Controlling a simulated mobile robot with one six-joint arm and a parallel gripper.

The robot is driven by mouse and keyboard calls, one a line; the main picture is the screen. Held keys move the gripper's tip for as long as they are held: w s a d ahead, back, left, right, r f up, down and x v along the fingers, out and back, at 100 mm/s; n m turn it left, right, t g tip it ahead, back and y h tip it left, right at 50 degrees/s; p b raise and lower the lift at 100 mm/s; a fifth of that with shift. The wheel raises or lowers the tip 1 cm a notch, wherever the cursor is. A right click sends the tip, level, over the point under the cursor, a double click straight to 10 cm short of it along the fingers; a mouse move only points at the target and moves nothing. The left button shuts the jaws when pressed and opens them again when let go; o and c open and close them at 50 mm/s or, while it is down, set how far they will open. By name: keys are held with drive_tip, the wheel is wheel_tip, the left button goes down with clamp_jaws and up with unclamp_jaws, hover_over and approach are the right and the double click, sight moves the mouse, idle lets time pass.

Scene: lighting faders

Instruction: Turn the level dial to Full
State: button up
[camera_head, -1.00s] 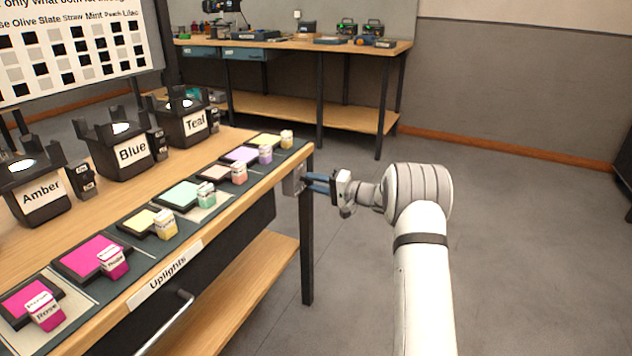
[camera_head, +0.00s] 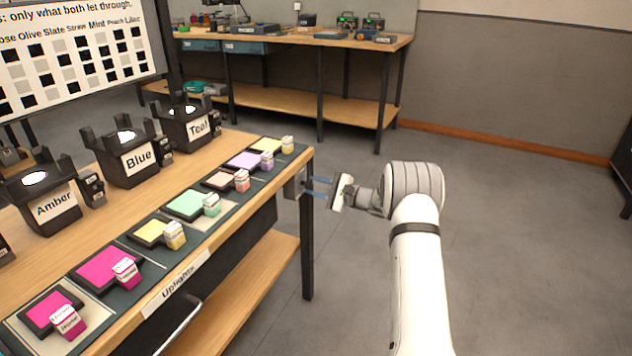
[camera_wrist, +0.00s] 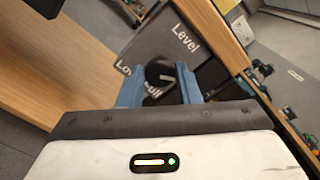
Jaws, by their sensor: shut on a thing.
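The level dial (camera_wrist: 160,73) is a dark round knob on a grey plate marked "Level" (camera_wrist: 185,40) in the wrist view. "Low" and part of another word show beside the knob, partly hidden by the fingers. A pale mark shows on the knob, but I cannot tell its exact setting. My gripper (camera_wrist: 160,90) has its blue fingers on either side of the knob, shut on it. In the head view my gripper (camera_head: 320,187) reaches the grey dial box (camera_head: 294,186) at the bench's right end; the knob is hidden there.
The wooden bench (camera_head: 235,215) carries coloured gel swatches with small labelled blocks along its front edge. Another workbench (camera_head: 300,44) is at the back. The floor to the right is clear.

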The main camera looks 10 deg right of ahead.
drive_tip(key=m+p, duration=0.3)
drive_tip(key=m, duration=0.1)
drive_tip(key=shift+d+m, duration=0.15)
drive_tip(key=shift+m, duration=0.25)
drive_tip(key=m+p, duration=0.2)
drive_tip(key=m, duration=0.1)
drive_tip(key=shift+m, duration=0.3)
drive_tip(key=m+p, duration=0.2)
drive_tip(key=m, duration=0.1)
drive_tip(key=shift+f+m+p, duration=0.15)
drive_tip(key=shift+m+p, duration=0.6)
drive_tip(key=shift+m, duration=1.15)
drive_tip(key=o, duration=1)
drive_tip(key=shift+w, duration=0.1)
drive_tip(key=shift+c, duration=0.2)
drive_tip(key=p+v, duration=0.1)
drive_tip(key=v, duration=0.6)
drive_tip(key=shift+s+d, duration=0.25)
